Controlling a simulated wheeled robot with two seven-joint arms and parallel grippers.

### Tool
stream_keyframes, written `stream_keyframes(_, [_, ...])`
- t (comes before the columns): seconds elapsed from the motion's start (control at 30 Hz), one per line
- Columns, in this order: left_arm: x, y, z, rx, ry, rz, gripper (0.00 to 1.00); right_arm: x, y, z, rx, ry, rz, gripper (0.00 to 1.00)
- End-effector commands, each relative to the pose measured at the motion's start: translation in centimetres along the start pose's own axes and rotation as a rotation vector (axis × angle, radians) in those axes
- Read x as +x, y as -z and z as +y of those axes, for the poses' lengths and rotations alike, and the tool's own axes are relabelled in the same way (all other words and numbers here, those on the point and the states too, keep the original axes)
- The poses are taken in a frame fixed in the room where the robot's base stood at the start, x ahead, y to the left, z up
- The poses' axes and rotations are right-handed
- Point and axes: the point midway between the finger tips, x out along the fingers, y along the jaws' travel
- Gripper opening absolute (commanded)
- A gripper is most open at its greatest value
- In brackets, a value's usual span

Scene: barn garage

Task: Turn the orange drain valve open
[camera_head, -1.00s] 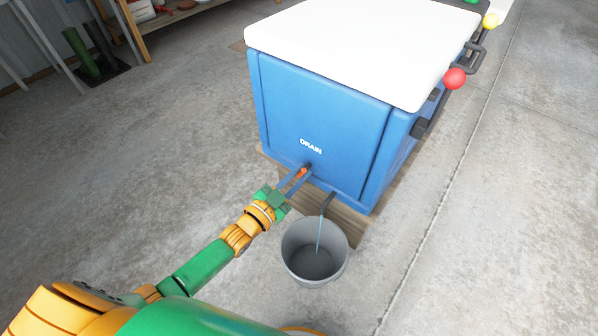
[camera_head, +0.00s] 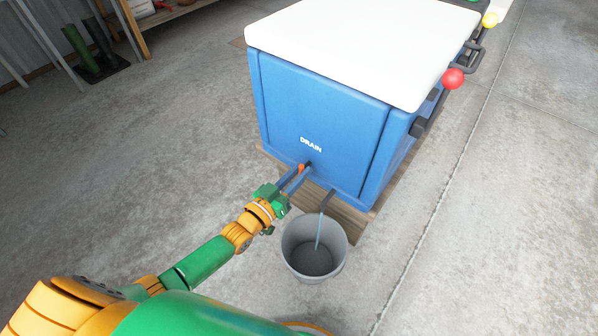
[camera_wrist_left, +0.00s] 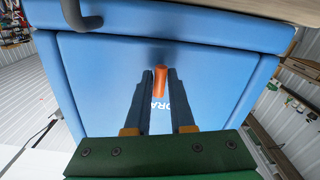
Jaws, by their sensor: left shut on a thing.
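The blue cooler box (camera_head: 290,115) with a white lid stands on a wooden board, its front marked DRAIN. The small orange drain valve (camera_head: 301,167) sits low on that front, below the word. My left gripper (camera_head: 303,171) reaches it from the lower left and is shut on it. In the left wrist view the orange handle (camera_wrist_left: 160,84) shows between the two dark fingers (camera_wrist_left: 158,95). The fingers hide part of the handle and its base. A dark spout (camera_head: 327,200) right of the valve has a thin bluish stream (camera_head: 318,235) below it. My right gripper is out of view.
A grey bucket (camera_head: 313,250) stands on the floor under the spout, close to my left gripper. A lever with a red ball (camera_head: 453,78) juts from the cooler's right side.

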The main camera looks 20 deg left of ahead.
Motion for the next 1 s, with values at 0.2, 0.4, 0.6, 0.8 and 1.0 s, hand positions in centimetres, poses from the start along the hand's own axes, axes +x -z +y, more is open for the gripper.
stream_keyframes(0.2, [0.0, 0.0, 0.0, -0.018, 0.0, 0.0, 0.0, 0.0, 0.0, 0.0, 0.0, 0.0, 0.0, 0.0])
stream_keyframes(0.4, [0.0, 0.0, 0.0, -0.017, 0.0, 0.001, 0.0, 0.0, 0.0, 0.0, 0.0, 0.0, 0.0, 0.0])
stream_keyframes(0.6, [0.0, 0.0, 0.0, -0.016, -0.001, 0.001, 0.45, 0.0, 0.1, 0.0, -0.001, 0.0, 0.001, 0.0])
stream_keyframes(0.8, [0.0, 0.0, 0.0, -0.015, -0.001, 0.001, 0.45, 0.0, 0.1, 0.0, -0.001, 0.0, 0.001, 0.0])
stream_keyframes(1.0, [-2.2, 0.3, 0.1, -0.015, 0.0, -0.004, 0.45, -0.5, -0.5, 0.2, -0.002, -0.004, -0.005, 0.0])
